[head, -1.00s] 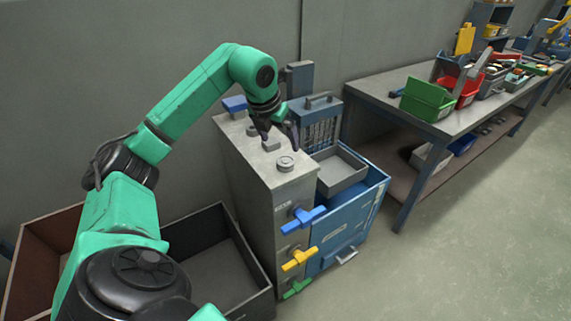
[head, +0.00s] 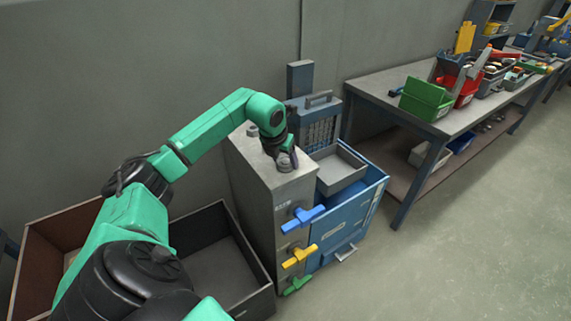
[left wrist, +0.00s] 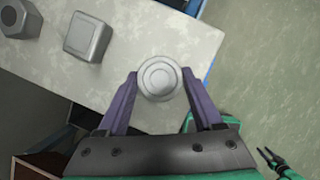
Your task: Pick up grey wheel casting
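The grey wheel casting (left wrist: 159,78) is a small round stepped piece on the top of the grey cabinet (head: 262,176), near its front edge. In the head view, the casting (head: 286,163) is partly covered by my left gripper. My left gripper (left wrist: 160,73) is open, with one finger on each side of the casting. I cannot tell whether the fingers touch it. My right gripper (left wrist: 269,158) shows small at the lower right of the left wrist view, away from the cabinet, its fingers apart.
A square grey casting (left wrist: 87,37) and another grey casting (left wrist: 19,18) stand on the same top. Blue (head: 302,218), yellow (head: 299,256) and green handles stick out of the cabinet front. A grey tray (head: 338,178) sits to the right, beyond it a workbench (head: 384,82).

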